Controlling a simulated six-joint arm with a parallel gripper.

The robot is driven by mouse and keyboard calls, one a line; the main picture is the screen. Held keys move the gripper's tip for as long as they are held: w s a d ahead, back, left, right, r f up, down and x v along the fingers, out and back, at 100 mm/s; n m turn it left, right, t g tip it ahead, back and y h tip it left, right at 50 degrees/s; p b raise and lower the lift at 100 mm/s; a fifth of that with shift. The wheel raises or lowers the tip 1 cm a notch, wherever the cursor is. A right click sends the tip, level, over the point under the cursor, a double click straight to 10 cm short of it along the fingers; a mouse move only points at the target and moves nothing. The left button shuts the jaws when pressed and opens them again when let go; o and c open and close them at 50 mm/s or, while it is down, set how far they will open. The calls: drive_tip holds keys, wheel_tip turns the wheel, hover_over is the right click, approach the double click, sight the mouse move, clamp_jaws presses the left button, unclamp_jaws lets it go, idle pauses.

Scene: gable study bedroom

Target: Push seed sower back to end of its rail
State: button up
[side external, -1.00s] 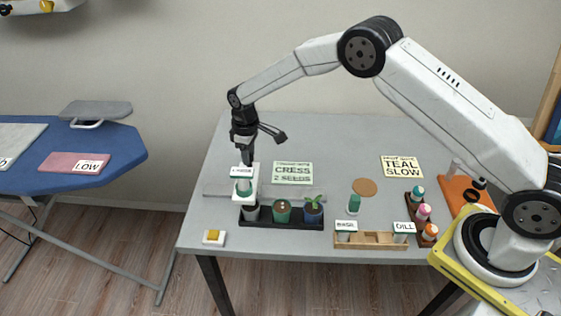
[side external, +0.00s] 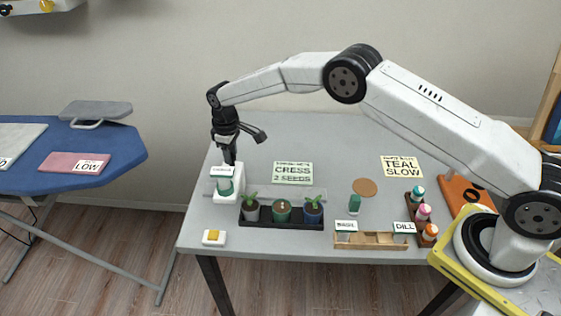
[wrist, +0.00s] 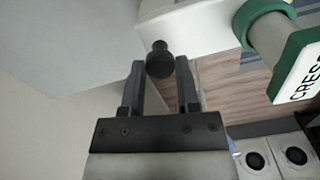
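The seed sower (side external: 227,196) is a white block carrying a green-collared tube with a label. It stands near the left end of its pale rail (side external: 275,190), behind and left of the black pot tray (side external: 282,226). In the wrist view the white sower body (wrist: 190,27) and its black knob (wrist: 160,60) show.
The tray holds several pots; the left pot (side external: 250,209) and right pot (side external: 313,207) show seedlings. A CRESS card (side external: 293,173) lies behind the rail. A white block with a yellow top (side external: 213,237) sits at the front left.

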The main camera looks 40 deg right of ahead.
drive_tip(key=o, duration=0.4)
drive_tip(key=shift+o, duration=0.2)
drive_tip(key=shift+r, duration=0.1)
drive_tip(key=shift+r, duration=3.85)
